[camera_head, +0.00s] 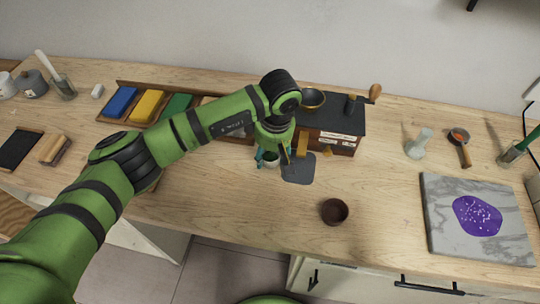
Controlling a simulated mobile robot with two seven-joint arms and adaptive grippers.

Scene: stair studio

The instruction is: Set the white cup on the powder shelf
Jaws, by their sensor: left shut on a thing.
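My left gripper (268,157) points down at the counter, left of a dark grey plate. It is shut on a small pale cup, most likely the white cup (270,159), whose rim shows between the fingers. The arm and fingers hide much of the cup, and I cannot tell whether it touches the counter. The dark grey plate (298,170) lies in front of a wooden mill box (338,143) with a dark top and a crank. I cannot tell for sure which part is the powder shelf. My right gripper is not in view.
A small brown bowl (334,211) stands near the front edge, right of the gripper. Blue, yellow and green blocks sit in a tray (115,119) at left.

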